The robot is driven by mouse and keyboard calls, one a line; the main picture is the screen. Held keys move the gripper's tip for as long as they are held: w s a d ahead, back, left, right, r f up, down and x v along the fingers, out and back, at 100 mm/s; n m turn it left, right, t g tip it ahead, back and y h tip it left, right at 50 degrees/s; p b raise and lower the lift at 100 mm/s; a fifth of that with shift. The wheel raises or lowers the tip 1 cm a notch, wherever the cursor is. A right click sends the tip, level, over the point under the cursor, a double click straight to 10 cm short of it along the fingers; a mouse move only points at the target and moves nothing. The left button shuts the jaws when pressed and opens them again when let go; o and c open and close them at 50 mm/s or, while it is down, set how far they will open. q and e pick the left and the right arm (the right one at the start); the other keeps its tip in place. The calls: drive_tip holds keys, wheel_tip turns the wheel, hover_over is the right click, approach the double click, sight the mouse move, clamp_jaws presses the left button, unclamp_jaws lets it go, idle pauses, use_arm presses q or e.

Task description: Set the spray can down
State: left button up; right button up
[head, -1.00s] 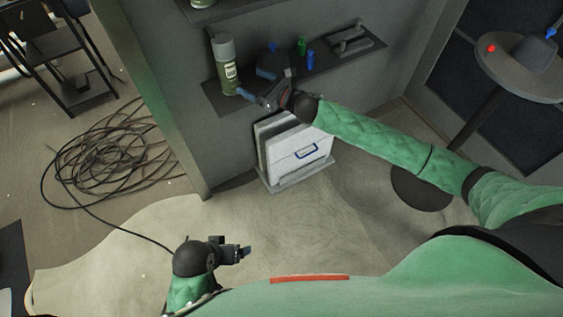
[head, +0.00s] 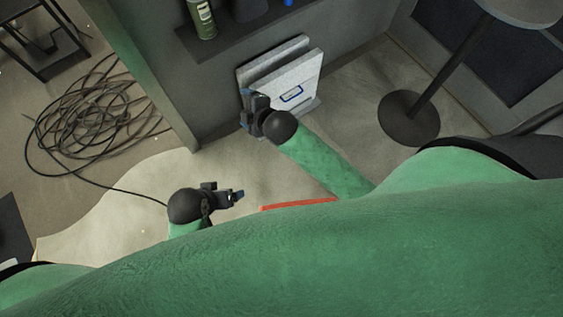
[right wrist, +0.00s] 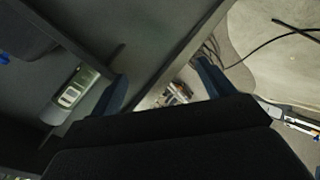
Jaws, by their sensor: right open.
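The green spray can (head: 201,17) stands on the dark shelf (head: 232,40) at the top of the head view, its upper part cut off by the picture edge. It also shows in the right wrist view (right wrist: 72,93), at the left, beyond the fingers. My right gripper (head: 246,108) is open and empty, below the shelf and in front of the white box unit, apart from the can. Its two blue fingertips spread wide in the right wrist view. My left gripper (head: 238,194) is low at the left over the pale floor, with nothing seen in it; its jaw gap is unclear.
A coiled black cable (head: 85,125) lies on the floor at left. A round-based table stand (head: 409,117) is at right.

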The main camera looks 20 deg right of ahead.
drive_tip(key=s+d+f+m+g, duration=0.1)
drive_tip(key=s+m+g, duration=0.1)
drive_tip(key=s+m, duration=0.2)
drive_tip(key=s+d+f+m+g, duration=0.1)
drive_tip(key=s+m, duration=0.4)
drive_tip(key=s, duration=0.5)
drive_tip(key=s+d+f+m+g+h, duration=0.1)
drive_tip(key=s+d+f+m+g, duration=0.1)
drive_tip(key=s+m, duration=0.3)
drive_tip(key=s+f+g, duration=0.1)
drive_tip(key=s, duration=0.2)
drive_tip(key=shift+g, duration=0.4)
use_arm(q)
drive_tip(key=s+a+r+g+y+p, duration=0.1)
drive_tip(key=s+a+r+p, duration=0.1)
drive_tip(key=a+r, duration=0.3)
drive_tip(key=shift+r+p, duration=0.45)
drive_tip(key=shift+p, duration=0.45)
use_arm(e)
drive_tip(key=s+d+r+g+h, duration=0.1)
drive_tip(key=s+d+r, duration=0.1)
drive_tip(key=d+r, duration=0.3)
drive_tip(key=shift+r+m+h, duration=0.3)
use_arm(q)
drive_tip(key=shift+f+n, duration=0.1)
drive_tip(key=shift+n, duration=0.2)
